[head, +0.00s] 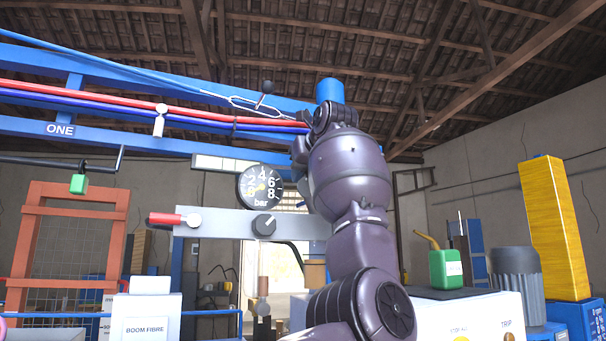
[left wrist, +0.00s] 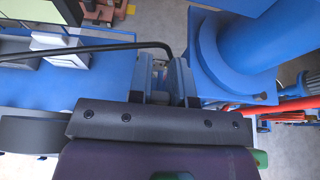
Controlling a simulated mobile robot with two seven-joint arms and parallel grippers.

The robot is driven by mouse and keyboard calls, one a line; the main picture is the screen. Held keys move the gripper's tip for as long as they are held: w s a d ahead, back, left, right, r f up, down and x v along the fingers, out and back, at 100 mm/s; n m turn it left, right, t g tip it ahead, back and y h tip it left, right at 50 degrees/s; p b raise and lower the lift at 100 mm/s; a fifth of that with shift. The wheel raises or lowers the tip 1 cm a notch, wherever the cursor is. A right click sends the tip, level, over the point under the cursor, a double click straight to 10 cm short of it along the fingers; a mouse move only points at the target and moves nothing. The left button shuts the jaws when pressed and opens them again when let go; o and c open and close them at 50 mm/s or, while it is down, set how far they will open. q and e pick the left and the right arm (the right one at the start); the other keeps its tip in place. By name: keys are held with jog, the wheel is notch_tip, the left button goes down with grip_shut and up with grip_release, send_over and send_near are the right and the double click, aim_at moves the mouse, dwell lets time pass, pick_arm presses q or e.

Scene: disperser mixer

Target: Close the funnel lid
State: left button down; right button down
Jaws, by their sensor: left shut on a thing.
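My left arm rises through the middle of the head view, and its wrist (head: 330,118) is up by the blue boom and a blue cylinder (head: 330,90). The fingers are hidden behind the wrist there. In the left wrist view my left gripper (left wrist: 162,78) is shut on the bent end of a thin black rod (left wrist: 95,48), which runs in from the left edge and turns down between the fingers. I cannot make out the funnel lid for certain in either view, nor whether the rod belongs to it. My right gripper is not in view.
A pressure gauge (head: 260,187) and a panel with a black knob (head: 264,224) and red-handled lever (head: 175,219) stand left of my arm. A big blue column (left wrist: 262,42) is close right of the gripper. A yellow block (head: 555,225) stands at right.

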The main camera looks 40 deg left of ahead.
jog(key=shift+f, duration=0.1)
